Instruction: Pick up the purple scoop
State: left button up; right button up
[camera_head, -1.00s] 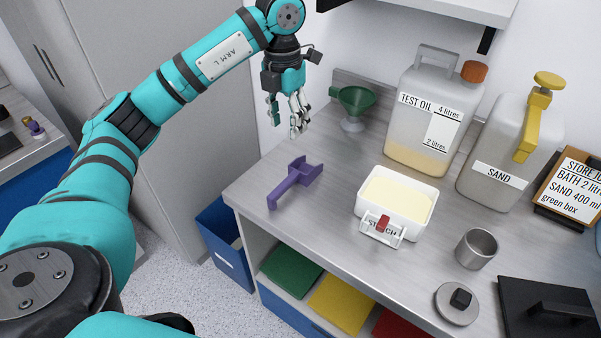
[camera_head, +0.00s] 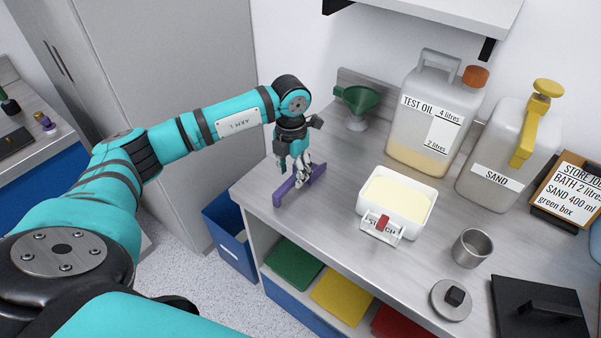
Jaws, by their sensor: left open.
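The purple scoop (camera_head: 284,195) lies on the grey metal bench near its left front edge, its handle pointing to the front left. My left gripper (camera_head: 294,178) is open and hangs fingers down right over the scoop. Its fingers hide part of the scoop's middle. I cannot tell whether the fingers touch it. My right gripper does not show.
A white tub (camera_head: 420,208) of pale yellow powder stands to the right of the scoop. A green funnel (camera_head: 358,100), a test oil jug (camera_head: 415,147) and a sand jug (camera_head: 485,195) stand behind. A metal cup (camera_head: 472,248) is at the right.

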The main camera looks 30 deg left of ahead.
pick_arm(q)
jog(key=shift+d+f, duration=0.1)
jog(key=shift+f, duration=1.35)
grip_shut()
